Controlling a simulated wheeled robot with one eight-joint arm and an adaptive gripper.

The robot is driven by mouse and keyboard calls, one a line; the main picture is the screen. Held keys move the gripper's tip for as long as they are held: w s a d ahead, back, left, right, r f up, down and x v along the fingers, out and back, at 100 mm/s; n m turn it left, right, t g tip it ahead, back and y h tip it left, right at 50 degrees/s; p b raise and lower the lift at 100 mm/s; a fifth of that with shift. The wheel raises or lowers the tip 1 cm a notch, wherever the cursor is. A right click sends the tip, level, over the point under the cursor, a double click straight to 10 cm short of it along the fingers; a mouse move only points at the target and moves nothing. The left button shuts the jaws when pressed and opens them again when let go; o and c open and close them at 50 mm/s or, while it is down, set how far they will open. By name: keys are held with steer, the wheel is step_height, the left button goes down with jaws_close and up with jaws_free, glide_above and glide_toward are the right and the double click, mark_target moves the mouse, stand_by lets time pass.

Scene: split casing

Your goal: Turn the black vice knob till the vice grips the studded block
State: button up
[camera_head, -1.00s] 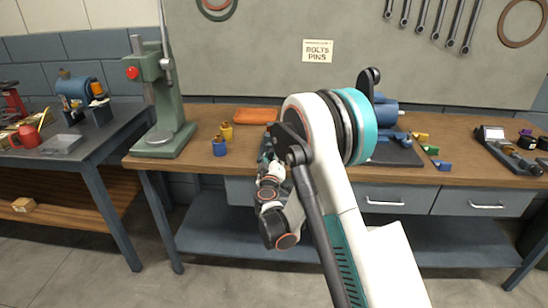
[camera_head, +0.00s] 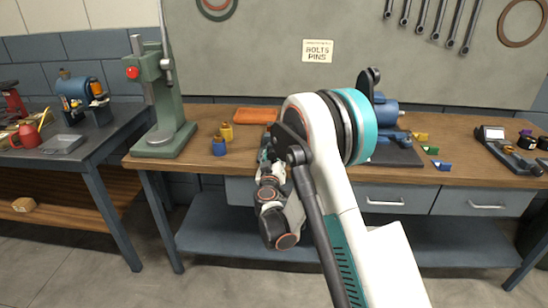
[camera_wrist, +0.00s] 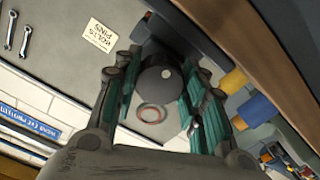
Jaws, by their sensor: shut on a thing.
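The black vice knob (camera_wrist: 160,88) is a dark round knob with a small pale dot on its face, seen in the wrist view. My gripper (camera_wrist: 161,82) has its teal-padded fingers on both sides of the knob and is shut on it. A dark blue-grey part (camera_wrist: 192,36) shows behind the knob, probably the vice; most of it is hidden. In the head view my gripper (camera_head: 267,150) is at the bench's front edge, largely covered by my own arm. I cannot make out the studded block in either view.
An orange tray (camera_head: 256,115), a yellow piece (camera_head: 226,131) and a blue piece (camera_head: 219,146) lie left of my gripper on the wooden bench (camera_head: 195,170). A green press (camera_head: 165,110) stands further left. A blue machine (camera_head: 386,112) on a dark mat stands right of my arm.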

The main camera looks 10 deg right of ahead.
steer(key=o, duration=1.1)
steer(key=shift+c, duration=0.2)
steer(key=shift+s, duration=0.1)
steer(key=v, duration=0.7)
steer(key=shift+s, duration=0.15)
